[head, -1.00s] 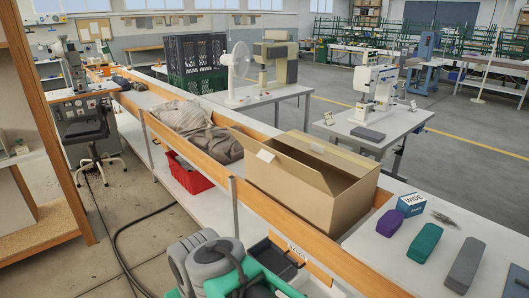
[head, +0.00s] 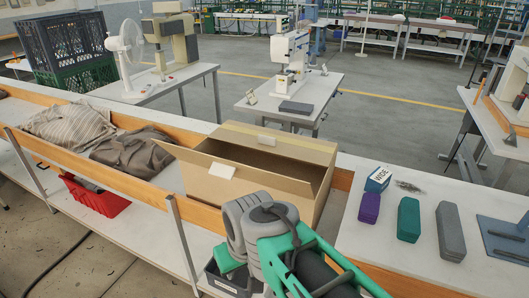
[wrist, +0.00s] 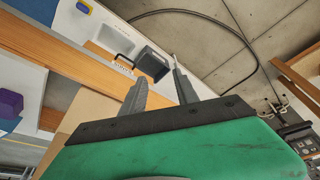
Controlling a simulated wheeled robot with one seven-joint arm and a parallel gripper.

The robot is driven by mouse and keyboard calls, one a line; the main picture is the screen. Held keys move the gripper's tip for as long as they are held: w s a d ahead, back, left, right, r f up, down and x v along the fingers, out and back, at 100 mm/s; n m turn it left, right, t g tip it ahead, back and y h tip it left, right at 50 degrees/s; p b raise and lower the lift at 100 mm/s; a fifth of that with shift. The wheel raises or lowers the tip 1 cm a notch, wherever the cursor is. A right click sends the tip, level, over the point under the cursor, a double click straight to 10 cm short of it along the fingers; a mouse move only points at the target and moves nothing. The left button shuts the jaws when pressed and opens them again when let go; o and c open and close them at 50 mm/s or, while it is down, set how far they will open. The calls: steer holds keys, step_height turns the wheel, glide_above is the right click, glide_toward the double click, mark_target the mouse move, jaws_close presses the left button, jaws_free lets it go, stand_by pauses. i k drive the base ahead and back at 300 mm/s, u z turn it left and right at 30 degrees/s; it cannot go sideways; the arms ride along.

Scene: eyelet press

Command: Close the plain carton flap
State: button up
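The brown cardboard carton (head: 275,190) stands open on the white bench with its dark inside showing. Its near flap (head: 195,160) leans outward to the left and carries a white tag. Its far flap (head: 300,147) stands up at the back and also carries a white tag. I cannot tell which flap is the plain one. My green and grey arm is in front of the carton and hides its lower near side. In the wrist view my gripper (wrist: 159,78) has its two grey fingers apart with nothing between them. It touches no flap that I can see.
Right of the carton are a blue box (head: 378,179), a purple block (head: 369,208), a green block (head: 408,219) and a grey block (head: 450,231). Folded cloths (head: 70,125) lie to the left. An orange rail (head: 110,172) edges the bench. A red crate (head: 95,198) sits below.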

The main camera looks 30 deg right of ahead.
mark_target(223, 168)
steer(key=z, duration=0.15)
steer(key=i, duration=0.15)
steer(key=u, duration=0.4)
steer(key=k, duration=1.1)
steer(key=u, duration=1.6)
steer(key=i, duration=1.1)
steer(key=z, duration=0.75)
steer(key=i, duration=0.65)
steer(key=z, duration=0.6)
